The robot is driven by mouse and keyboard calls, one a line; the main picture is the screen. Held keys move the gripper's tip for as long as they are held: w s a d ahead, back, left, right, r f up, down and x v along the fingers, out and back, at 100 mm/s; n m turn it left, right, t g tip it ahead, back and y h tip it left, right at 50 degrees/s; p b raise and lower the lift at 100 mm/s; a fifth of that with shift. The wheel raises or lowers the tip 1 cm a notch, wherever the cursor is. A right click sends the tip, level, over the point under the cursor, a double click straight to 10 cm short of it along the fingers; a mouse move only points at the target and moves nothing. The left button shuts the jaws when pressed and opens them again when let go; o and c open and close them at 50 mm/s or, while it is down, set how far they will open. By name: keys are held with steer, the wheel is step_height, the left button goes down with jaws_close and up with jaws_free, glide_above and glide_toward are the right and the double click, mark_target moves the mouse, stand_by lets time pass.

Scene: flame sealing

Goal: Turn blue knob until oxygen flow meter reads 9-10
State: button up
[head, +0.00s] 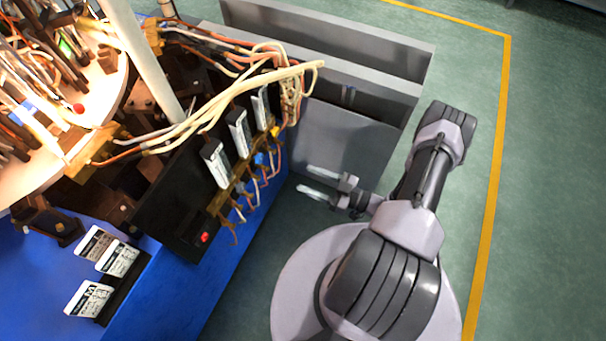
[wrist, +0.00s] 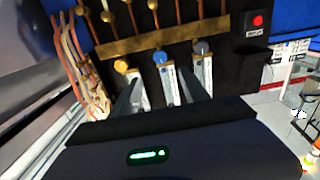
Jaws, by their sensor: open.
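The blue knob (wrist: 160,57) is the middle one of three in the wrist view, between a yellow and a grey knob. It also shows in the head view (head: 259,158), low on the front of the black panel. The oxygen flow meter is one of three white upright meters; the middle one (head: 240,133) stands over the blue knob. Its reading is too small to tell. My gripper (head: 319,182) is open and empty, pointing at the panel with a gap between. In the wrist view its fingers (wrist: 159,90) lie on either side of the blue knob's column.
The yellow knob (wrist: 121,66) and grey knob (wrist: 201,47) flank the blue one closely. Orange and white hoses (wrist: 72,60) hang at the panel's side. A red button (head: 204,238) is at the panel's near end. A grey metal cabinet (head: 340,135) stands behind my gripper.

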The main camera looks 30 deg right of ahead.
mark_target(261, 160)
steer(key=b+x, duration=0.3)
steer(key=x, duration=1.4)
steer(key=shift+w+a+f, duration=0.1)
steer(key=shift+w+a, duration=0.05)
steer(key=shift+c, duration=0.4)
